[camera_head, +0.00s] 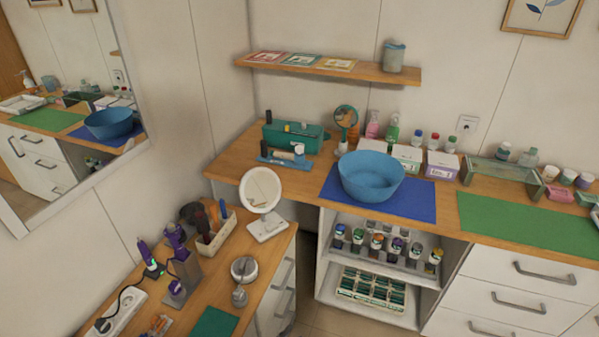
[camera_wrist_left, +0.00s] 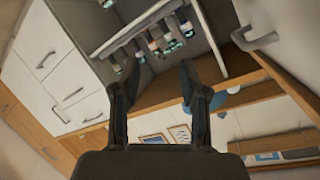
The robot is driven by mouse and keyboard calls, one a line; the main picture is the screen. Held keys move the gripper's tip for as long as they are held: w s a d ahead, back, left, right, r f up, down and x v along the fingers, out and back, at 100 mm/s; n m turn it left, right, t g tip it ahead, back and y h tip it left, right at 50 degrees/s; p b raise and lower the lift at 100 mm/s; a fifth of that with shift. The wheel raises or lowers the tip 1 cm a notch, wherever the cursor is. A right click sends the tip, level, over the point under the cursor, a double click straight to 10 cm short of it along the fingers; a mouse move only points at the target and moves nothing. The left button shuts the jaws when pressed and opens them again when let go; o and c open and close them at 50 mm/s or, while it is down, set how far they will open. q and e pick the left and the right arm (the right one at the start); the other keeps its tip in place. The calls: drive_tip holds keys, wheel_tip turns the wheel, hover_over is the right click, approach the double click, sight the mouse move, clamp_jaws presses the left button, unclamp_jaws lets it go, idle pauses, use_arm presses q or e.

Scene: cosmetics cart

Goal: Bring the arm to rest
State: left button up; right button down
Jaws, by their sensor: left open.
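My left gripper (camera_wrist_left: 160,85) shows in the left wrist view, open and empty, with its two dark fingers apart. Beyond the fingers is the open cart shelf (camera_wrist_left: 150,95) with several small bottles (camera_wrist_left: 160,45), seen tilted in the picture. Nothing lies between the fingertips. Neither of my arms shows in the head view, and my right gripper is in neither view.
A blue bowl (camera_head: 371,178) stands on a blue mat (camera_head: 417,203) on the back counter. A round mirror (camera_head: 262,192) and a holder with brushes (camera_head: 215,232) stand on the near left counter. A green mat (camera_head: 525,222) is bare at right.

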use_arm(q)
drive_tip(key=s+a+f+n+g+y, duration=0.3)
drive_tip(key=s+a+f+n+y, duration=0.15)
drive_tip(key=s+a+f, duration=0.45)
drive_tip(key=s+a+f+n+g, duration=0.2)
drive_tip(key=s+a, duration=0.1)
drive_tip(key=s, duration=0.6)
drive_tip(key=s+a+f+n+g+y, duration=0.1)
drive_tip(key=s+a+f+g, duration=0.2)
drive_tip(key=s, duration=0.6)
drive_tip(key=s+a+f+n+g+y+p, duration=0.1)
drive_tip(key=s+a+f+n+g, duration=0.1)
drive_tip(key=s, duration=0.7)
drive_tip(key=shift+a+f+n+g, duration=0.35)
drive_tip(key=shift+a+f+g, duration=0.15)
drive_tip(key=shift+a+f, duration=0.25)
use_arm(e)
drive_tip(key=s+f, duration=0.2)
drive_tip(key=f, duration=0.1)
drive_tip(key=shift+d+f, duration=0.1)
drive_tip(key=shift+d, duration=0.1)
